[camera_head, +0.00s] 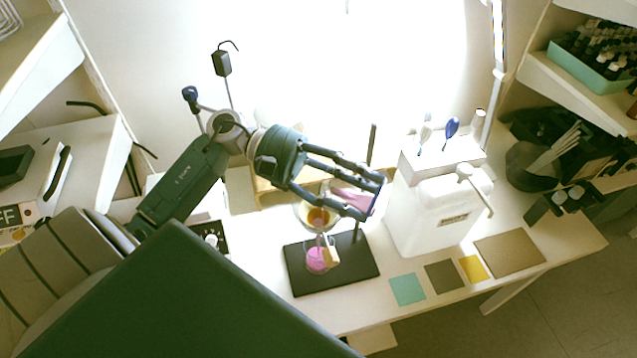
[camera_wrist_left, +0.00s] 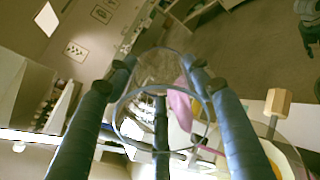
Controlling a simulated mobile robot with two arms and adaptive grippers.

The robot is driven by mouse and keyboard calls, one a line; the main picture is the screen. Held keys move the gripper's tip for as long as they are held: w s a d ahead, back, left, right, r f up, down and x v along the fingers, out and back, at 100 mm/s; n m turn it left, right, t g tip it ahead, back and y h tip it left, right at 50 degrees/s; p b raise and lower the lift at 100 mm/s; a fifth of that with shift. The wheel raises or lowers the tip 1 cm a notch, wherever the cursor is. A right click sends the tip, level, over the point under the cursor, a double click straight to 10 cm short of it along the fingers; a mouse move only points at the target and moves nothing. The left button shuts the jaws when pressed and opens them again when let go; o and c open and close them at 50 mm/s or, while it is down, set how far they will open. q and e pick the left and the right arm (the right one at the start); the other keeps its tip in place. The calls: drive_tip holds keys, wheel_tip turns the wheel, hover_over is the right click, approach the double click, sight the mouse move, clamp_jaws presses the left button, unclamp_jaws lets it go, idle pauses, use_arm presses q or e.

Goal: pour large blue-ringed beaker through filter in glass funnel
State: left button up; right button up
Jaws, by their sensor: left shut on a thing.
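My left gripper (camera_head: 371,198) is shut on the large beaker (camera_head: 352,201), a clear vessel with pink liquid in it. The beaker is tipped over, beside and above the glass funnel (camera_head: 303,213), with the liquid lying along its lower side. The funnel holds an orange-brown filter (camera_head: 318,217). Below it a flask with pink liquid (camera_head: 317,261) stands on a black base (camera_head: 352,262). Whether a stream is falling is too small to tell. My right gripper is not in view.
A white jerrycan (camera_head: 425,220) stands close right of the gripper, before a white box (camera_head: 440,155) with upright tools. Coloured squares, one of them teal (camera_head: 407,289), lie at the table's front. A dark box (camera_head: 208,237) sits left of the black base. Shelves flank both sides.

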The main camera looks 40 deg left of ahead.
use_arm(q)
drive_tip(key=shift+a+r+h+b, duration=0.1)
drive_tip(key=shift+r+h+b, duration=0.55)
drive_tip(key=shift+b, duration=1)
idle(1.9)
drive_tip(key=shift+a+r+b, duration=0.1)
drive_tip(key=shift+r+b, duration=0.1)
drive_tip(key=shift+b, duration=0.75)
idle(1.2)
idle(0.5)
drive_tip(key=shift+f+y+b, duration=0.35)
drive_tip(key=shift+f+b, duration=0.15)
drive_tip(key=shift+f, duration=0.1)
drive_tip(key=shift+d+f+y+b, duration=0.3)
drive_tip(key=shift+f+y, duration=0.2)
drive_tip(key=shift+f, duration=0.1)
drive_tip(key=shift+d+f+y+b, duration=0.3)
drive_tip(key=shift+f+y, duration=0.2)
drive_tip(key=shift+f, duration=0.1)
